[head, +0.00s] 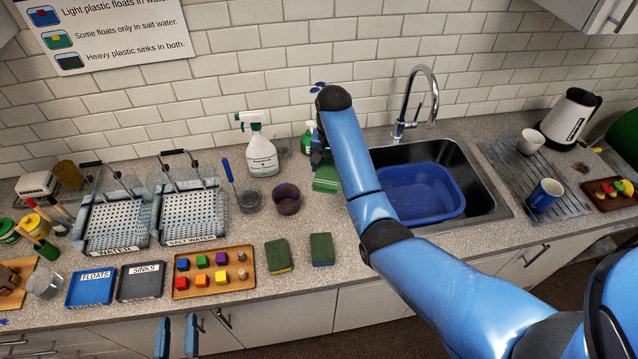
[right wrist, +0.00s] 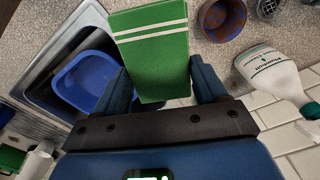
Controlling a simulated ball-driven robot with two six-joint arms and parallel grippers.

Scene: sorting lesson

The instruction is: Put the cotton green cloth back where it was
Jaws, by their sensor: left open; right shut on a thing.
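The green cloth (head: 326,181) is folded and hangs at my right gripper (head: 320,158), beside the left edge of the sink. In the right wrist view the cloth (right wrist: 151,48), with two white stripes, lies between the two fingers of my right gripper (right wrist: 162,88), which is shut on it. Whether the cloth touches the counter, I cannot tell. My right forearm hides part of the area behind it. My left gripper (head: 177,337) is open and empty at the bottom edge of the head view, in front of the counter.
A blue tub (head: 423,192) sits in the sink (head: 485,193). A white spray bottle (head: 261,147), a dark reddish cup (head: 287,197) and a grey cup (head: 249,200) stand left of the cloth. Two green-topped sponges (head: 278,256) lie near the front edge. Bare counter lies between cup and sponges.

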